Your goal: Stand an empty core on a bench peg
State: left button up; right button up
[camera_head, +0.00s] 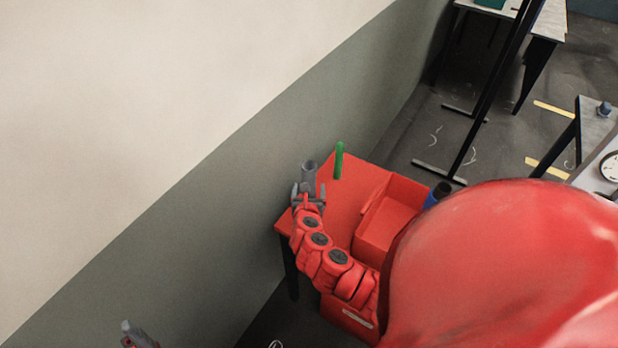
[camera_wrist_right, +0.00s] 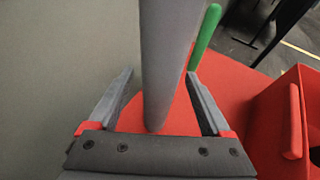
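A grey tube-like core (camera_head: 309,172) stands upright on the red bench (camera_head: 338,205), near its left end by the wall. A green peg (camera_head: 339,161) stands to its right, bare. My right gripper (camera_head: 308,196) is at the core. In the right wrist view its fingers (camera_wrist_right: 160,95) are spread on both sides of the core (camera_wrist_right: 166,70), with gaps visible. The core's foot meets the red surface there; whether a peg is inside it is hidden. The green peg (camera_wrist_right: 205,38) shows behind. My left gripper (camera_head: 130,334) is at the bottom left edge, small and partly cut off.
An open red bin (camera_head: 390,215) sits on the bench to the right; it also shows in the wrist view (camera_wrist_right: 285,125). A dark and blue cylinder (camera_head: 437,194) is beyond it. The wall (camera_head: 270,170) is close on the left. Other tables stand at the upper right.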

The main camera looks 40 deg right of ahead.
dwell(0.3)
jog(key=p+v, duration=0.4)
jog(key=v, duration=1.3)
jog(key=shift+s, duration=0.15)
jog(key=shift+a, duration=0.1)
